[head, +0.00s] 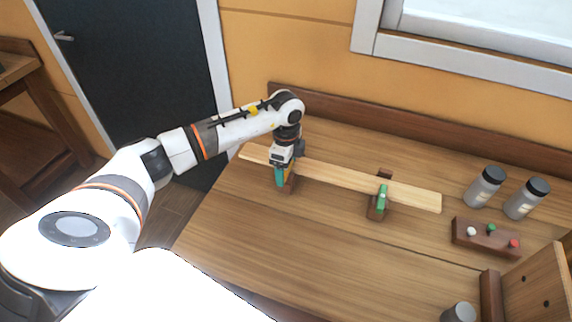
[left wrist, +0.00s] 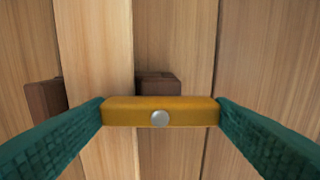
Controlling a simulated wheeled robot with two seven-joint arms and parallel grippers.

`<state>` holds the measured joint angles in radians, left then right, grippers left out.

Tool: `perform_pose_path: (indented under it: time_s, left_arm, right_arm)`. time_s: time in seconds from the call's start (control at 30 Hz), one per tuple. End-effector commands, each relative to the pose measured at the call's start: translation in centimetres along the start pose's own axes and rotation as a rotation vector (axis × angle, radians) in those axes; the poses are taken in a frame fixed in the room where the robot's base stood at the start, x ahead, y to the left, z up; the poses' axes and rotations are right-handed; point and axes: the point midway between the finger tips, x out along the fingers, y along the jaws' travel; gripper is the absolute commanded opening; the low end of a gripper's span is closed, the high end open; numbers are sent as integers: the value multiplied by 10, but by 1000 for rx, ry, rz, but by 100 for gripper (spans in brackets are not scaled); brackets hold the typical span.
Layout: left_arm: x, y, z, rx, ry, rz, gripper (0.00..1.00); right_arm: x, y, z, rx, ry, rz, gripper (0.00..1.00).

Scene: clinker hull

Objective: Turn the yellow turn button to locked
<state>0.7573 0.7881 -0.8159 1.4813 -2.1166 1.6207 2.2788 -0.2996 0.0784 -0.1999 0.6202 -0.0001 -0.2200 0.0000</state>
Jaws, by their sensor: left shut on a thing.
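The yellow turn button (left wrist: 130,112) has a round silver pivot and shows between the fingertips in the left wrist view. It lies crosswise to the pale plank (left wrist: 92,60), with its left end over the plank's near edge in that picture. A dark brown block (left wrist: 158,80) shows under it. My left gripper (left wrist: 160,115) is shut on the button's two ends with teal fingers. In the head view my left gripper (head: 283,180) reaches down at the left part of the plank (head: 335,175) and mostly hides the button. My right gripper is not in view.
A green turn button (head: 383,198) sits on another brown block (head: 376,214) farther right along the plank. Two grey jars (head: 485,187) (head: 525,199) and a brown block with coloured knobs (head: 486,238) stand at the right.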

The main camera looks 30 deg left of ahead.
Motion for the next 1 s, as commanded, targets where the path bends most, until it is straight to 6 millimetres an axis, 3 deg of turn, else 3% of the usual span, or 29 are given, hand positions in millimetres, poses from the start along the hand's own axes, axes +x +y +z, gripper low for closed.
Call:
perform_pose_path:
  time_s: [0.43,0.47,0.57,0.87,1.0]
  left_arm:
    - [-2,2,-1,-13,1,4,54]
    - [-2,2,-1,-13,1,4,81]
    - [-2,1,-1,-12,0,4,98]
    - [-1,1,0,-9,0,2,98]
    - [-12,1,0,-9,0,5,98]
  right_arm:
    - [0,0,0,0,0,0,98]
    - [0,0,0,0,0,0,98]
    - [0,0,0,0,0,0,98]
    - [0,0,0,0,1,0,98]
    - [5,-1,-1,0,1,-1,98]
